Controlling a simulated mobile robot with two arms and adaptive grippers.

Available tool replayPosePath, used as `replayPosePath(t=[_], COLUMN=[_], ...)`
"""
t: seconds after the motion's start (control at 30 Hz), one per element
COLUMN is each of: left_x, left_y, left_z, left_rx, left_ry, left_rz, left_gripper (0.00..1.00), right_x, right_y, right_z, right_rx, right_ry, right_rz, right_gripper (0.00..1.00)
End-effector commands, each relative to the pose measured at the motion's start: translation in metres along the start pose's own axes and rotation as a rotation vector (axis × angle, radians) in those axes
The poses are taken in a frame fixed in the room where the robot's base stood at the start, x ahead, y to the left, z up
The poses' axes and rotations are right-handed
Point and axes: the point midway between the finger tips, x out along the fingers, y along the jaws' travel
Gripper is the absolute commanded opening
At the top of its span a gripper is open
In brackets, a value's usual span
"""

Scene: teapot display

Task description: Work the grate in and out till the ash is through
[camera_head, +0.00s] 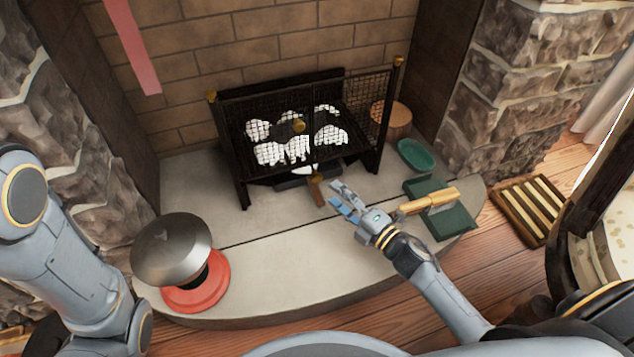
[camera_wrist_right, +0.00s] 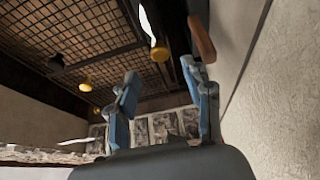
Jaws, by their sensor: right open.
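A black fire basket with a mesh front (camera_head: 232,160) stands in the fireplace, with white lumps (camera_head: 298,148) inside. A short brown wooden handle (camera_head: 317,190) sticks out below its front, beside a pale flat piece (camera_head: 300,171). My right gripper (camera_head: 343,197) is open and empty, just right of the handle and apart from it in the head view. In the right wrist view its two blue fingers (camera_wrist_right: 163,100) are spread. The brown handle (camera_wrist_right: 201,40) shows beyond the right-hand finger. My left arm comes in at left; its gripper is out of view.
A metal dome on a red base (camera_head: 195,289) stands at the hearth's left. A green dish (camera_head: 416,155), a dark green block (camera_head: 455,221) with a wooden-handled tool (camera_head: 430,201), and a slatted wooden tray (camera_head: 528,210) lie right.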

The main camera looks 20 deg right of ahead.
Motion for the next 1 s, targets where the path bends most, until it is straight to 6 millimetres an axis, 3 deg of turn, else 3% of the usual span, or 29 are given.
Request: replayPosePath(t=[0.2,0.4,0.83,1.0], left_x=[-0.023,-0.033,-0.035,-0.035], left_y=[0.005,0.007,0.007,0.007], left_z=[-0.009,-0.012,-0.013,-0.013], left_rx=[0.0,0.0,-0.001,-0.001], left_ry=[0.001,0.001,0.002,0.002], left_rz=[0.0,0.0,0.001,0.001], left_gripper=[0.4,0.4,0.4,0.4], right_x=[0.048,0.074,0.083,0.083], right_y=[-0.004,-0.003,-0.001,-0.001], right_z=[0.001,0.0,0.0,0.0], right_rx=[-0.002,-0.001,0.0,0.0], right_ry=[0.001,0.0,0.0,0.0], right_rz=[0.003,0.0,-0.001,-0.001], right_gripper=[0.5,0.5,0.5,0.15])
